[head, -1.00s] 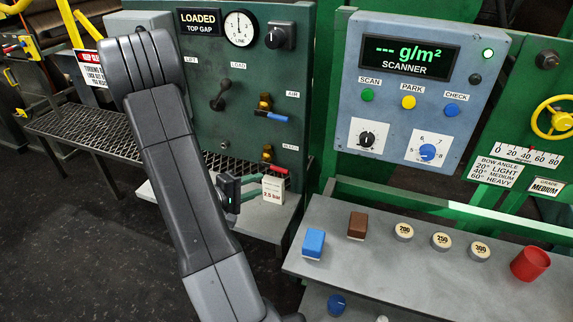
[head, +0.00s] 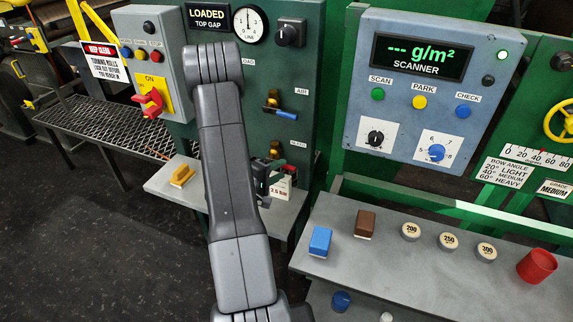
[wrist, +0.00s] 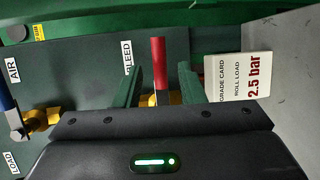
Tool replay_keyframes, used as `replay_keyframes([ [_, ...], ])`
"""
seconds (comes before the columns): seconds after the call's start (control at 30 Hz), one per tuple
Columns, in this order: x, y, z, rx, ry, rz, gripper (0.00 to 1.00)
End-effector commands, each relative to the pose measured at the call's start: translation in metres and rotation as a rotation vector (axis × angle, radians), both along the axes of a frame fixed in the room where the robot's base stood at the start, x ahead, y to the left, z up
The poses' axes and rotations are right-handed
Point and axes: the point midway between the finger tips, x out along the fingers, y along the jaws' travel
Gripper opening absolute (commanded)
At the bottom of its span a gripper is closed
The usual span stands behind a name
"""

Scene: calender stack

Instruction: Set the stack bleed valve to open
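The bleed valve has a brass body (head: 275,148) low on the green panel, below the air valve. Its red handle (wrist: 158,65) shows in the wrist view beside the BLEED label (wrist: 128,57). The handle stands straight up from the brass part in that picture. My gripper (wrist: 158,85) is open, its two green fingers on either side of the handle with gaps showing. In the head view my gripper (head: 279,170) is at the valve, and the arm and fingers hide much of the handle.
The air valve's blue handle (head: 286,115) is just above. The roll load card (wrist: 238,77), marked 2.5 bar, stands close beside the fingers on the grey shelf (head: 160,191). A yellow block (head: 182,175) lies left on that shelf. A bench (head: 400,275) with blocks is at right.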

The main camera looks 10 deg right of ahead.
Motion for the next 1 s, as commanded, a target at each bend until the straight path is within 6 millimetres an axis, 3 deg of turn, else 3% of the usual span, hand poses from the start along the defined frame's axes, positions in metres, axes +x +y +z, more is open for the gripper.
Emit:
replay_keyframes([
  [0.3, 0.019, -0.030, -0.006, 0.000, 0.002, -0.001, 0.36],
  [0.67, 0.022, -0.033, -0.008, 0.000, 0.001, 0.000, 0.36],
  [0.83, 0.022, -0.033, -0.008, 0.000, 0.001, 0.000, 0.02],
  [1.0, 0.021, -0.033, -0.008, 0.000, 0.001, 0.000, 0.00],
])
